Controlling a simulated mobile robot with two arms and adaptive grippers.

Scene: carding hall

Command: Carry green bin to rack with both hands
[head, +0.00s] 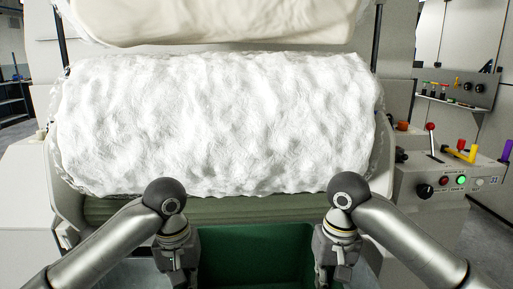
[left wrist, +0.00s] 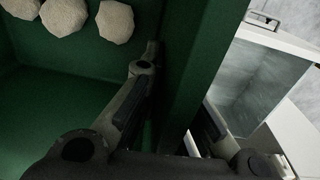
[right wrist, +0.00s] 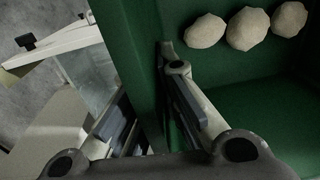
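The green bin (head: 255,250) is at the bottom middle of the head view, in front of the machine. Both wrist views show its green side walls (left wrist: 195,60) (right wrist: 135,45) and several pale rounded lumps (left wrist: 115,21) (right wrist: 205,31) inside. My left gripper (head: 178,275) straddles the bin's left wall, one finger inside and one outside. My right gripper (head: 338,270) straddles the right wall the same way. Both look open, with gaps between finger pads and wall; the outer fingers are partly hidden. I cannot make out the rack.
A large white fibre roll (head: 215,120) on a pale machine fills the view ahead. At right stands a control box (head: 450,187) with a red-knobbed lever and a lit green button. Pale framed structures (left wrist: 265,75) (right wrist: 60,45) lie outside the bin on both sides.

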